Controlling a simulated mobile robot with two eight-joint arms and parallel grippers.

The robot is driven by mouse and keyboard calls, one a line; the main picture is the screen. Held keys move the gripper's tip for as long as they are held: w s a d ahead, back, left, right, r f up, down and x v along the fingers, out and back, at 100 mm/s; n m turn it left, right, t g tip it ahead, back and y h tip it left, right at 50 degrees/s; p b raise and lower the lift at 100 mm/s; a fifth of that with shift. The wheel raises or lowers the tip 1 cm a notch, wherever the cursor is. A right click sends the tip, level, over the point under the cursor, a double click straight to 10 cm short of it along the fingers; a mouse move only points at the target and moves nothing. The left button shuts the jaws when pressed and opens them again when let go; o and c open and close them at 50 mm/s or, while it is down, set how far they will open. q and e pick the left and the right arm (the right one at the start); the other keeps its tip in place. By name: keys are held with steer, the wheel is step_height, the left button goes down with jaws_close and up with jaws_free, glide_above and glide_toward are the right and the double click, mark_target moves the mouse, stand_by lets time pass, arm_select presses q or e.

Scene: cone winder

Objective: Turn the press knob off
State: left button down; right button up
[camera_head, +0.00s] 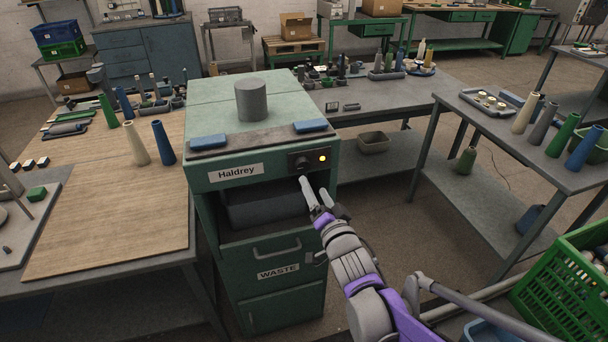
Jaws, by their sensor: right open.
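The press is a green cabinet (203,180) with a "Haldrey" label, standing in the middle of the view. Its dark knob (301,163) sits on a black panel at the upper right of the front face. A yellow-orange lamp (323,158) glows beside the knob. My right gripper (318,194) is open and empty, just below the knob panel and apart from the knob as far as I can tell. One pale finger points up toward the panel; the other, dark finger is partly hidden. My left gripper is not in the view.
A grey cylinder (251,100) and blue pads (208,141) are on top of the press. An open drawer recess (265,209) lies left of my gripper, above a "WASTE" drawer (277,271). Tables with cones flank the press; a green crate (562,290) is at lower right.

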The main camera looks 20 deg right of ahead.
mark_target(304, 168)
steer(key=w, duration=0.8)
steer(key=shift+w+a, duration=0.2)
steer(key=shift+w, duration=0.15)
jaws_close()
